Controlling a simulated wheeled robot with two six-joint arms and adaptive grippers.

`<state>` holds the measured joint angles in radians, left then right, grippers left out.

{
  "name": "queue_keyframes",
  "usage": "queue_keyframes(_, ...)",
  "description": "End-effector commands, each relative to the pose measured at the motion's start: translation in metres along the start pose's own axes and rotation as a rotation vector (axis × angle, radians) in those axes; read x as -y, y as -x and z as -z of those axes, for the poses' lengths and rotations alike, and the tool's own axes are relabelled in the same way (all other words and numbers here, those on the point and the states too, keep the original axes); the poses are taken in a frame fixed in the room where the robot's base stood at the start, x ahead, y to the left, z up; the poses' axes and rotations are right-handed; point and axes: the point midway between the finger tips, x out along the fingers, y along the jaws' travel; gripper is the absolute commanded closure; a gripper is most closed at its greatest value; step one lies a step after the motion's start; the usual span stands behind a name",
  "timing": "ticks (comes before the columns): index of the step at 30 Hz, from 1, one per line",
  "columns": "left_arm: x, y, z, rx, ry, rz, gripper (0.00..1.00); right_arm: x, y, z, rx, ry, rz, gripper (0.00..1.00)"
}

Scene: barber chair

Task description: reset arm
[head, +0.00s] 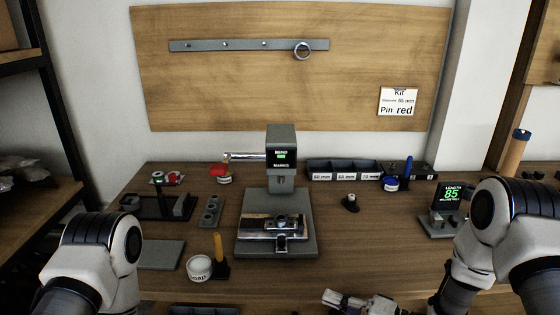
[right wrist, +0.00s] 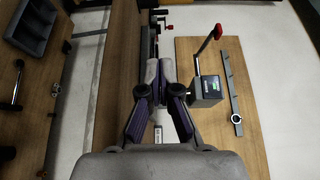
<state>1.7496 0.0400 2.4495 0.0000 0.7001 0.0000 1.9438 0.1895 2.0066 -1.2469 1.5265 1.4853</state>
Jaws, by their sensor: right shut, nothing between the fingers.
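My right gripper (head: 345,299) shows at the bottom edge of the head view, low in front of the workbench, with part of its arm cut off by the frame. In the right wrist view its fingers (right wrist: 160,80) are shut with nothing between them. My left arm comes in at the lower left of the head view, but its gripper is out of the frame. My right arm stands at the right side. The workbench (head: 350,245) lies in front of me, and a grey press (head: 281,150) with a lit display stands at its middle.
A label card (head: 398,101) hangs on the wooden backboard (head: 230,90). Dark bins (head: 345,165) stand behind the press to the right. A length gauge (head: 450,205) reading 85 stands near my right arm. A white soap tub (head: 199,268) sits front left. The bench right of the press is mostly clear.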

Motion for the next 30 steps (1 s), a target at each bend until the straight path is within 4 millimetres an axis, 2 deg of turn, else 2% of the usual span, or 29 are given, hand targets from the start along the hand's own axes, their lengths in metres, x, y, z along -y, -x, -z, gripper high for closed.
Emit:
queue_keyframes(4, 0.000, 0.007, 0.000, -0.001, 0.000, 0.000, 1.00, -0.022, 0.001, -0.023, 0.012, -0.067, -0.046, 1.00)
queue_keyframes(8, 0.000, 0.009, 0.000, -0.001, 0.000, 0.000, 1.00, -0.050, 0.007, -0.035, -0.060, -0.130, -0.140, 1.00)
queue_keyframes(14, 0.000, 0.013, 0.000, 0.000, 0.000, 0.000, 1.00, -0.107, 0.034, -0.051, -0.188, -0.094, -0.409, 1.00)
queue_keyframes(17, 0.000, 0.015, 0.000, 0.000, 0.000, 0.000, 1.00, -0.139, 0.059, -0.064, -0.227, -0.038, -0.597, 1.00)
queue_keyframes(20, 0.000, 0.016, 0.000, 0.000, 0.000, 0.000, 1.00, -0.170, 0.097, -0.084, -0.225, 0.033, -0.833, 1.00)
queue_keyframes(23, 0.000, 0.017, 0.000, 0.000, 0.000, 0.000, 1.00, -0.196, 0.153, -0.115, -0.145, 0.119, -1.132, 1.00)
queue_keyframes(24, 0.000, 0.017, 0.000, 0.000, 0.000, 0.000, 1.00, -0.202, 0.180, -0.130, -0.077, 0.156, -1.262, 1.00)
queue_keyframes(27, 0.000, 0.017, 0.000, 0.000, 0.000, 0.000, 1.00, -0.205, 0.232, -0.160, 0.135, 0.231, -1.492, 1.00)
queue_keyframes(30, 0.000, 0.017, 0.000, 0.000, 0.000, 0.000, 1.00, -0.205, 0.247, -0.171, 0.296, 0.301, -1.547, 1.00)
